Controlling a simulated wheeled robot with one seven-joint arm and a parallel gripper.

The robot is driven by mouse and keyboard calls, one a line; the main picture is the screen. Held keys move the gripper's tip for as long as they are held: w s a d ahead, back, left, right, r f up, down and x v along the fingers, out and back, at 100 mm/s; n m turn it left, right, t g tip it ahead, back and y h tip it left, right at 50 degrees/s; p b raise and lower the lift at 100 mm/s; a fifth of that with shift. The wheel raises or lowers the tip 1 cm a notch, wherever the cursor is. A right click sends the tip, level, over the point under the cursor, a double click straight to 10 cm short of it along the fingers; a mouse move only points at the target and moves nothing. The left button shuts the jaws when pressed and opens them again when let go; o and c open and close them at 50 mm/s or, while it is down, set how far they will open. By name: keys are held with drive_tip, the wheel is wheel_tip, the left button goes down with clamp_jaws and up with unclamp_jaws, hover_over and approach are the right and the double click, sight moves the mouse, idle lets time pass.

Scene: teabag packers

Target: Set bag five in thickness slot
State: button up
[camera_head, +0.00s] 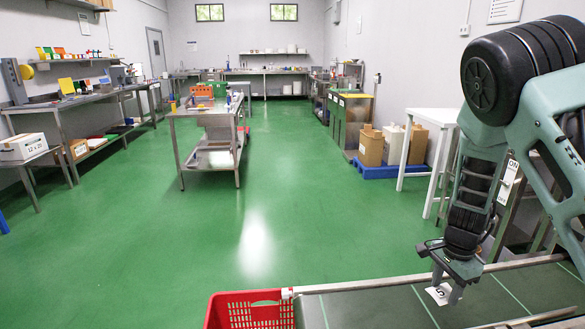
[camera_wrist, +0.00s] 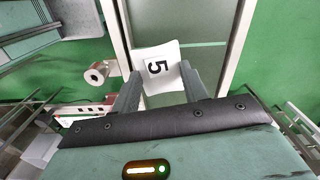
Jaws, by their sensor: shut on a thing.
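Bag five is a small white packet with a black 5 on it (camera_wrist: 158,62). It is held between the two fingertips of my gripper (camera_wrist: 160,82) in the wrist view. In the head view the bag (camera_head: 438,294) hangs at the tips of my gripper (camera_head: 445,287), at the lower right. The gripper is over a green belt (camera_head: 375,305) with pale cross lines and metal side rails. I cannot tell how high the bag is above the belt. No thickness slot can be made out for certain in either view.
A red plastic crate (camera_head: 250,312) stands at the left end of the belt. A metal rail (camera_head: 360,284) runs along the belt's far side. A white roll (camera_wrist: 97,74) shows left of the bag in the wrist view. The green floor (camera_head: 250,220) beyond is open.

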drive_tip(key=shift+s+a+f+n+p, duration=0.2)
drive_tip(key=shift+s+a+n+p, duration=0.9)
drive_tip(key=shift+n, duration=1.55)
drive_tip(key=shift+s+a+f+n+p, duration=0.2)
drive_tip(key=shift+s+a+n+p, duration=0.5)
drive_tip(key=shift+a+n, duration=1.3)
drive_tip(key=shift+s+a+f+n+p, duration=0.2)
drive_tip(key=shift+s+a+n+p, duration=0.6)
drive_tip(key=shift+n, duration=2.45)
drive_tip(key=shift+s+d, duration=0.1)
drive_tip(key=shift+d, duration=0.05)
drive_tip(key=r+b, duration=0.1)
drive_tip(key=b, duration=0.5)
hover_over(435, 320)
drive_tip(key=shift+s+a+r, duration=0.1)
drive_tip(key=shift+a, duration=0.3)
drive_tip(key=shift+d, duration=0.3)
wheel_tip(435, 320, down, 9)
drive_tip(key=shift+f, duration=0.15)
